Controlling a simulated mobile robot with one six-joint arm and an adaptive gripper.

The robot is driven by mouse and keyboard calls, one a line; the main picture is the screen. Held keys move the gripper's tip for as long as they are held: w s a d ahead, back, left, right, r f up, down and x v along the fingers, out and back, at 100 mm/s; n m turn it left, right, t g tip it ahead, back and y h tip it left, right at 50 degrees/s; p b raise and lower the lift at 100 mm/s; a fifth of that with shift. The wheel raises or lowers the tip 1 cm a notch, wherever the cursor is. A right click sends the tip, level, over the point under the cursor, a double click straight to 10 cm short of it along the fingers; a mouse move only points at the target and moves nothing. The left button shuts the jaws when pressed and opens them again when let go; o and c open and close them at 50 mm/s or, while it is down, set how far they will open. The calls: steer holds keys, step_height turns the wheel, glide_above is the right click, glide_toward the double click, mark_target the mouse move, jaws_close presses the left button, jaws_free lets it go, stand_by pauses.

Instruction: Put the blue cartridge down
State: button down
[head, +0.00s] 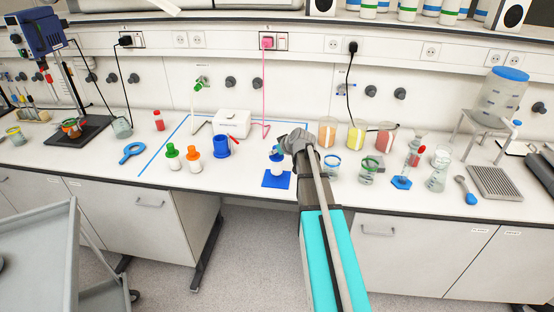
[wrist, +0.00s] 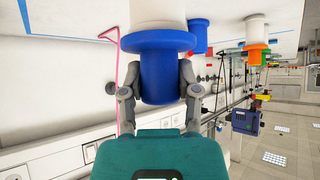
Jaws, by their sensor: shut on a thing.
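The blue cartridge (head: 277,168) has a blue flanged top and a white lower body. In the head view it is upright over a blue square pad (head: 270,183). I cannot tell whether its base touches the pad. My gripper (head: 283,153) is shut on the blue top from the right. In the wrist view, which is upside down, both fingers of my gripper (wrist: 158,80) close around the blue top of the cartridge (wrist: 158,60). Its white body runs up out of the frame there.
Left of the pad stand a blue cup (head: 221,147), an orange-topped cartridge (head: 193,161) and a green-topped cartridge (head: 172,156). A white box (head: 233,123) is behind. Beakers (head: 331,165) stand to the right. The bench's front edge is just before the pad.

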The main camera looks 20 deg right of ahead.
mark_target(277, 157)
steer(key=shift+f+b, duration=1.3)
steer(key=shift+f, duration=0.3)
steer(key=shift+f, duration=0.15)
steer(key=shift+c, duration=1.7)
jaws_free()
steer(key=shift+r, duration=0.2)
steer(key=shift+s+d+r+p, duration=0.1)
steer(key=shift+s+r+p, duration=0.2)
steer(key=shift+r+p, duration=0.1)
steer(key=p+v, duration=0.7)
steer(key=v, duration=0.4)
